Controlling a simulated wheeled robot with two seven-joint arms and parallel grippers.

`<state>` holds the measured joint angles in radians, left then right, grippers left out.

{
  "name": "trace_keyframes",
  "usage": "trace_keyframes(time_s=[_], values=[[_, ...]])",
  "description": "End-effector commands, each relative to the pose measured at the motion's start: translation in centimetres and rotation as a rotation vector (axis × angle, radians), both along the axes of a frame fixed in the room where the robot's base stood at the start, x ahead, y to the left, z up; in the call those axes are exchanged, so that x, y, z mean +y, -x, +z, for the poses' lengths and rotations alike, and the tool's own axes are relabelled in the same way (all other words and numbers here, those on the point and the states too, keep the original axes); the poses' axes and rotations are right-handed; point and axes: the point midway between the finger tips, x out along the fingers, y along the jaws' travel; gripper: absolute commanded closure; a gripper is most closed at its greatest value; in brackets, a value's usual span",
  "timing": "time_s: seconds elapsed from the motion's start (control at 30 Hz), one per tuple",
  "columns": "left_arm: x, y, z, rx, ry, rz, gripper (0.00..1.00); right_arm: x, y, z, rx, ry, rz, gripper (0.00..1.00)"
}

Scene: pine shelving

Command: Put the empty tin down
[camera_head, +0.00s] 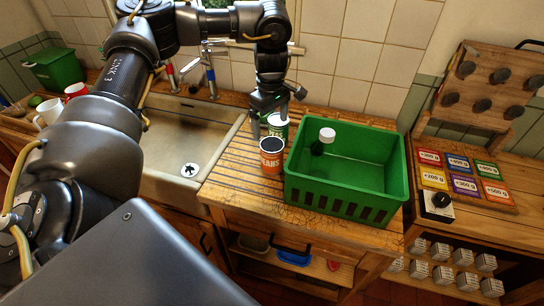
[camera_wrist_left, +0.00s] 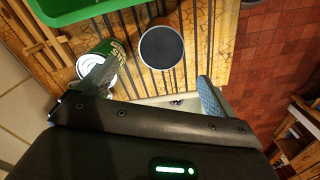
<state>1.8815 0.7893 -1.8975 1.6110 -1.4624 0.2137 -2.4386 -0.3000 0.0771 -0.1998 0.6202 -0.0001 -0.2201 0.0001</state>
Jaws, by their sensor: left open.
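An orange tin (camera_head: 271,160) labelled "BEANS" stands upright on the slatted wooden drainboard, left of the green crate. Its round top looks dark, and in the left wrist view the dark top of the tin (camera_wrist_left: 162,47) shows beyond the gap between my fingers. A green tin (camera_head: 279,126) with a pale top stands just behind it; it also shows in the left wrist view (camera_wrist_left: 112,50), partly covered by one finger. My left gripper (camera_head: 275,106) is open and empty, close above the tins. My right gripper is not in view.
A green crate (camera_head: 303,194) stands right of the tins, with a white-capped dark bottle (camera_head: 326,138) inside. The sink (camera_head: 160,183) is on the left. Coloured weight cards (camera_head: 466,183) and a knobbed wooden panel (camera_head: 487,88) are at the right. The drainboard's front left is clear.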

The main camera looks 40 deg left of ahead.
Motion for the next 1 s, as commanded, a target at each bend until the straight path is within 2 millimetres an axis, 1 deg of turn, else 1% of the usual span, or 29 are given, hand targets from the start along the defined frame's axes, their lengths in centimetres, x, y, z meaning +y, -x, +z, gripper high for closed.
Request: trace_keyframes(time_s=[0.17,0.23,0.4,0.53,0.63,0.87,1.0], values=[[-0.1,0.0,-0.1,-0.001,0.001,-0.046,0.08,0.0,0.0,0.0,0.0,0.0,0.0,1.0],[-0.1,0.0,-0.6,0.001,0.002,-0.046,0.08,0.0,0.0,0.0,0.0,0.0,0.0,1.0],[-0.1,0.1,-3.2,0.003,0.003,-0.044,0.08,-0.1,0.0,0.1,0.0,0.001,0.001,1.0],[-0.2,0.0,-4.8,0.001,0.003,-0.044,0.08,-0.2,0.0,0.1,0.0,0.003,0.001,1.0],[-0.2,0.0,-5.5,-0.001,0.002,-0.043,0.08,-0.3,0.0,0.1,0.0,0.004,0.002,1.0],[-0.2,0.0,-6.0,-0.001,0.002,-0.043,0.08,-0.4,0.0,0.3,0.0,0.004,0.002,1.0],[-0.5,0.3,-7.5,0.002,0.002,-0.043,0.08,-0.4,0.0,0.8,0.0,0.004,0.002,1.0]])
